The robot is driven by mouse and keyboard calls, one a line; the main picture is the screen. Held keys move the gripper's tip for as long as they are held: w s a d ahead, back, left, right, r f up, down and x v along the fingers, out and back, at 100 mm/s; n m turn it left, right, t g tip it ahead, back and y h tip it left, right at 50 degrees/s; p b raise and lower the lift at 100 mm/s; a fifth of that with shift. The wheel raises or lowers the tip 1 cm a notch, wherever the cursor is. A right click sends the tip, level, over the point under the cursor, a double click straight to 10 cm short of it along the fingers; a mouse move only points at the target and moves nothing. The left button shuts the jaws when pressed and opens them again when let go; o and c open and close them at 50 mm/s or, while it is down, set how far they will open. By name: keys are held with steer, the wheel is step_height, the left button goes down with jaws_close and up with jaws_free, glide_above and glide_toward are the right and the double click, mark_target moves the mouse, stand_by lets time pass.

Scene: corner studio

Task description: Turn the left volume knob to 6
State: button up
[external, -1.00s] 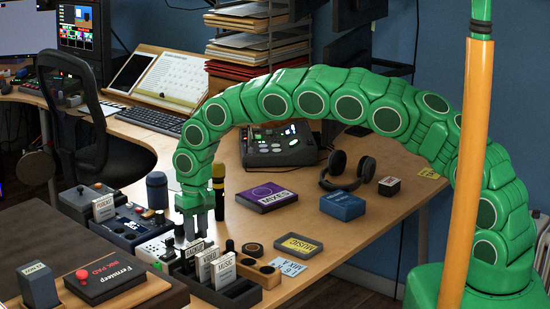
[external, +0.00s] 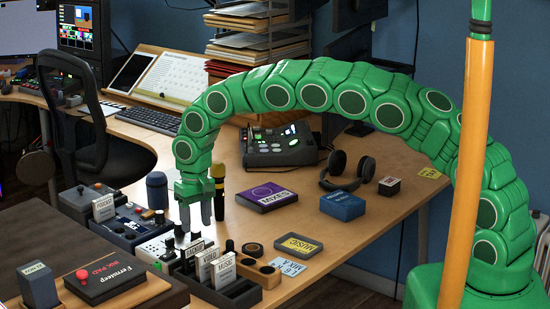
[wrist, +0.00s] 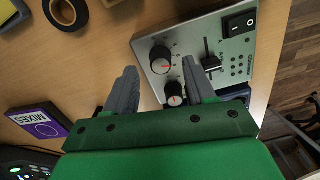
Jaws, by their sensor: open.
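The smaller knob (wrist: 174,95) sits close to the right finger. I cannot tell which one is the left volume knob. In the external view the panel (external: 153,249) is on the desk, its knobs too small to read. My gripper (external: 195,224) points down above the panel. In the wrist view my gripper (wrist: 163,72) is open, fingers apart, nothing held between them.
A slider (wrist: 211,63) and a rocker switch (wrist: 238,22) are also on the panel. A rack of labelled cassettes (external: 231,291) stands in front of the gripper. A black-and-yellow microphone (external: 218,190) stands just behind it. A purple box (external: 267,196) lies to the right.

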mark_target(197, 231)
steer(key=shift+r, duration=2.25)
